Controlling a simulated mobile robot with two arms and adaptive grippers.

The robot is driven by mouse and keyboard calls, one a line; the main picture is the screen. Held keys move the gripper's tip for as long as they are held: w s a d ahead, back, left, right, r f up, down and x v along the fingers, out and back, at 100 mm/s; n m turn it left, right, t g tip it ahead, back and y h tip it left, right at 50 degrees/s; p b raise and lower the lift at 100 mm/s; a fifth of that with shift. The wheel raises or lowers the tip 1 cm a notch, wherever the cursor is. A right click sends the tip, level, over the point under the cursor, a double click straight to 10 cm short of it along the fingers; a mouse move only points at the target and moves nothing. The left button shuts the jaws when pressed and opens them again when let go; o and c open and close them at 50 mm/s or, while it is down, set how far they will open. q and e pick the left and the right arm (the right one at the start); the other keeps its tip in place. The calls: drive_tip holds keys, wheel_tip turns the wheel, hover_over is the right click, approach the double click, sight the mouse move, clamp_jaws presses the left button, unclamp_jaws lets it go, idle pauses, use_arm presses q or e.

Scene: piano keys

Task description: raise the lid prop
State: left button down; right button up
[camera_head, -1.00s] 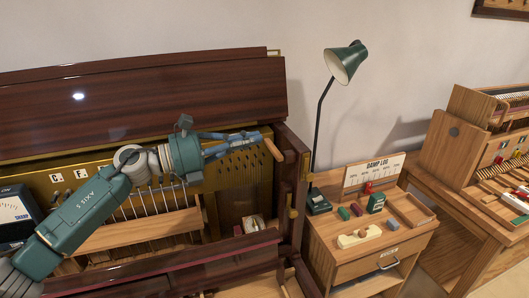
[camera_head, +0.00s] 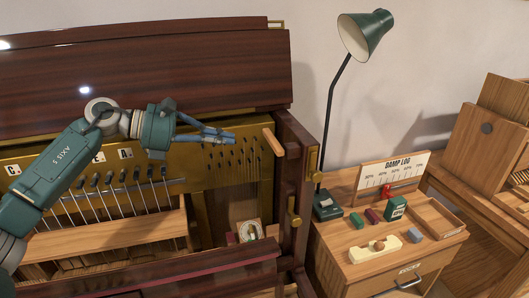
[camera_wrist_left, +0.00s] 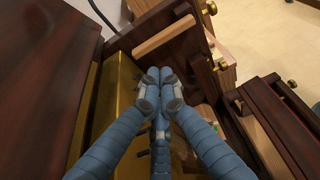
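The lid prop (camera_head: 273,144) is a short light-wood stick at the right end of the open piano, against the dark side post. It leans, its upper end to the left. In the left wrist view the lid prop (camera_wrist_left: 164,37) lies just beyond my fingertips. My left gripper (camera_head: 230,135) is to the left of the prop, with a gap between them, in front of the brass pin plate. In the wrist view the left gripper's fingers (camera_wrist_left: 159,75) are together with nothing visible between them. The piano lid (camera_head: 150,75) stands raised behind the arm. My right gripper is not in view.
The dark side post (camera_head: 294,165) with brass knobs stands right beside the prop. A green lamp (camera_head: 365,35) and a small wooden cabinet (camera_head: 400,262) with a "DAMP LOG" board (camera_head: 393,170) are to the right. The lower piano front rail (camera_head: 190,268) runs below the arm.

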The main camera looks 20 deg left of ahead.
sight(273, 141)
use_arm(q)
drive_tip(key=p+x, duration=0.1)
drive_tip(key=x, duration=0.2)
drive_tip(key=p+x, duration=0.1)
drive_tip(key=x, duration=0.3)
drive_tip(key=p+x, duration=0.2)
drive_tip(key=x, duration=0.1)
drive_tip(key=shift+w+f, duration=0.4)
drive_tip(key=shift+f, duration=0.05)
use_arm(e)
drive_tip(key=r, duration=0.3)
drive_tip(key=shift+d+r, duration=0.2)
